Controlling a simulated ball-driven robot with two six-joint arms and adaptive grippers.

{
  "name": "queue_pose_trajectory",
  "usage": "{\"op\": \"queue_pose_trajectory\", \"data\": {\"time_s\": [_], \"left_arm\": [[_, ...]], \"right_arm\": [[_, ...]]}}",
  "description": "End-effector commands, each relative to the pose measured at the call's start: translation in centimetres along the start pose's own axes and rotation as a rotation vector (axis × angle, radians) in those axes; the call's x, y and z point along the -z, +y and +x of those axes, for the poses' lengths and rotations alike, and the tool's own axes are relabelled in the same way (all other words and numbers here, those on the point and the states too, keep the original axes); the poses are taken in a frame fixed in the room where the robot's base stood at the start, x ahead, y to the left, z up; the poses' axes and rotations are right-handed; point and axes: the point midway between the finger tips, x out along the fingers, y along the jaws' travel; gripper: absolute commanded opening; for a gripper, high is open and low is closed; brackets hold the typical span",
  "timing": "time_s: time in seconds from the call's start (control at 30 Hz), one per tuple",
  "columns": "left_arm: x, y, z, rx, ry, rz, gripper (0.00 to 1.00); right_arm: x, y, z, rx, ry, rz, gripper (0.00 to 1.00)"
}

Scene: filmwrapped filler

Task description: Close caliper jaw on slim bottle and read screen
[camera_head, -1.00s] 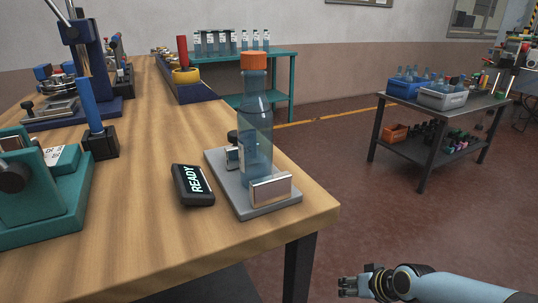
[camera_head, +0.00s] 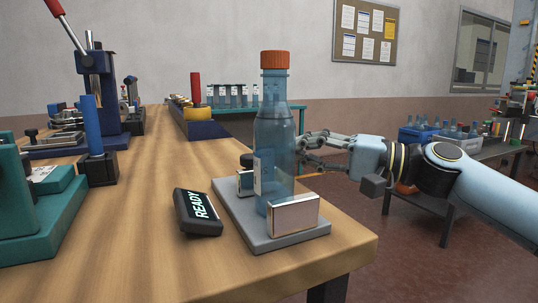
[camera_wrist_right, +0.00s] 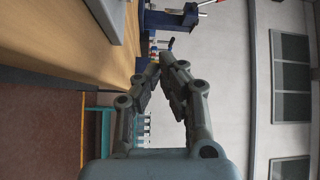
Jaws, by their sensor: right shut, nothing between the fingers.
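A slim clear-blue bottle (camera_head: 273,135) with an orange cap stands upright on a grey caliper base (camera_head: 262,238) at the front right of the wooden bench. A shiny metal jaw block (camera_head: 293,214) sits in front of the bottle, and a smaller metal block with a dark knob (camera_head: 246,177) is at its left. The black screen (camera_head: 198,212) beside the base shows "READY". My right gripper (camera_head: 304,153) is shut and empty, just right of the bottle; it also shows in the right wrist view (camera_wrist_right: 160,62). I cannot tell whether its tips touch the bottle. My left gripper is not in view.
A teal fixture (camera_head: 38,205), a blue-handled post (camera_head: 97,145) and a blue press (camera_head: 103,88) occupy the bench's left side. Bare wood lies between them and the screen. A rack of bottles (camera_head: 228,95) stands behind, and a side table with a blue crate (camera_head: 418,137) is at right.

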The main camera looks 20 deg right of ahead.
Motion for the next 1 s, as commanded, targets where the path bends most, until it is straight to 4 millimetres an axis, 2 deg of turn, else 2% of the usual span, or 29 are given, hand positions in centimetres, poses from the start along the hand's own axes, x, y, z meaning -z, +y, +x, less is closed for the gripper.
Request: {"op": "queue_pose_trajectory", "data": {"time_s": [0.2, 0.33, 0.4, 0.6, 1.0], "left_arm": [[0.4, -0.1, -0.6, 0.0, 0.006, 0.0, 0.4], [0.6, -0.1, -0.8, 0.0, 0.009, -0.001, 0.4], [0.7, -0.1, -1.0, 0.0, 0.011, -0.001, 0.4], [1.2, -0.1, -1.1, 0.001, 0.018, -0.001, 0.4], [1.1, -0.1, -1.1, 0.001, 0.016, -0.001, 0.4]], "right_arm": [[0.1, -0.4, 4.6, 0.007, 0.003, 0.005, 0.0], [-0.2, -0.2, 6.9, 0.002, 0.001, 0.003, 0.0], [-1.5, 0.0, 6.1, -0.003, 0.0, 0.003, 0.0], [-3.4, 0.0, 5.4, -0.003, 0.001, 0.002, 0.0], [-3.8, 0.0, 5.2, -0.001, 0.002, 0.001, 0.0]]}}
